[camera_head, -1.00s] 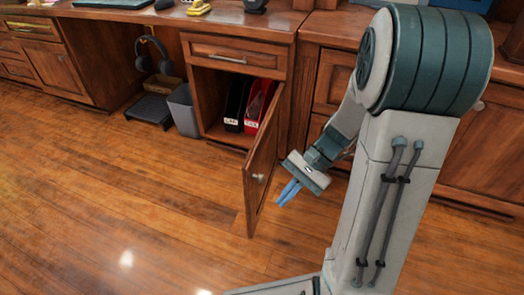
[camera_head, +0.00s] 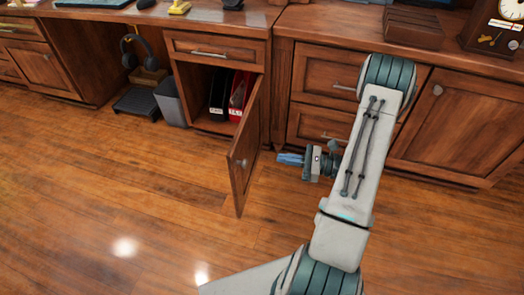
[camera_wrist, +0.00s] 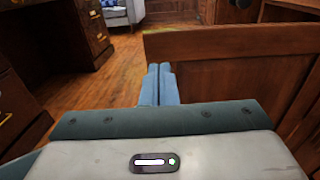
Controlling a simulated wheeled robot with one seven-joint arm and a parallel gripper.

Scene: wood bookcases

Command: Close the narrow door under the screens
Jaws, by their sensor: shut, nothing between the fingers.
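The narrow wooden door (camera_head: 246,150) stands wide open, swung out toward the camera from the right side of its cabinet (camera_head: 198,112). A round metal knob (camera_head: 244,163) shows on its face. Black and red binders (camera_head: 236,92) stand inside the cabinet. My gripper (camera_head: 280,159) is to the right of the door, apart from it in the head view, with its blue fingers together and pointing left. In the wrist view the closed fingers (camera_wrist: 158,86) point ahead beside a wooden panel (camera_wrist: 230,75), which looks like the door. Whether they touch it cannot be told.
A drawer (camera_head: 214,50) sits above the open cabinet. A grey bin (camera_head: 168,101) and a black stand (camera_head: 137,102) are left of it. Closed drawers (camera_head: 325,80) and a cabinet stand at the right. The wood floor (camera_head: 110,190) in front is clear.

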